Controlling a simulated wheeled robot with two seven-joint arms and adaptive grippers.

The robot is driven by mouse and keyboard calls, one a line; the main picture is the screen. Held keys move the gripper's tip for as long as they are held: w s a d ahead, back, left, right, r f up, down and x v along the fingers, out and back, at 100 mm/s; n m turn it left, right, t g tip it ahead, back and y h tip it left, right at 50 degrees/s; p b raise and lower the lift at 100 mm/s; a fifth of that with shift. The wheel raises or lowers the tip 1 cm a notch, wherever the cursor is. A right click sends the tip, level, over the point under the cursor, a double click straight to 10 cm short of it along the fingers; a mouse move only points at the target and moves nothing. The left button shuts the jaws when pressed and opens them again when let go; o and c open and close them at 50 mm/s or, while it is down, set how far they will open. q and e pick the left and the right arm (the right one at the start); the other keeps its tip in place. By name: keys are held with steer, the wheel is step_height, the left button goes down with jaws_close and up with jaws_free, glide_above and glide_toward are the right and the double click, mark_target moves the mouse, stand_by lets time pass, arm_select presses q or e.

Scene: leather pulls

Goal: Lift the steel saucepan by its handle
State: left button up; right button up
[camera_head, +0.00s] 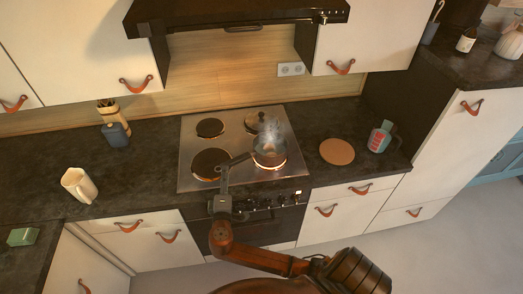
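The steel saucepan (269,152) stands on the front right hotplate of the cooktop. Its dark handle (238,159) points left, over the gap beside the front left hotplate. My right gripper (224,178) reaches up from the front edge of the cooktop, with its fingertips at or very near the handle's free end. The fingers are small and dark and overlap the handle in the picture, so I cannot tell whether they are open or shut, or touching it. My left gripper is not in view.
The steel cooktop (187,150) has bare hotplates at left and a grey lidded-looking thing (262,122) behind the saucepan. A round wooden board (337,151) and a mug-like container (380,137) are to the right. A cream jug (79,185) stands left. The range hood (235,14) hangs above.

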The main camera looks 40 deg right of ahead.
mark_target(227, 163)
steer(key=x, duration=0.5)
steer(key=shift+d+r+p, duration=0.35)
steer(key=shift+d+p, duration=0.05)
steer(key=shift+w+d+f, duration=0.1)
steer(key=shift+w+d, duration=0.1)
steer(key=c, duration=0.8)
jaws_close()
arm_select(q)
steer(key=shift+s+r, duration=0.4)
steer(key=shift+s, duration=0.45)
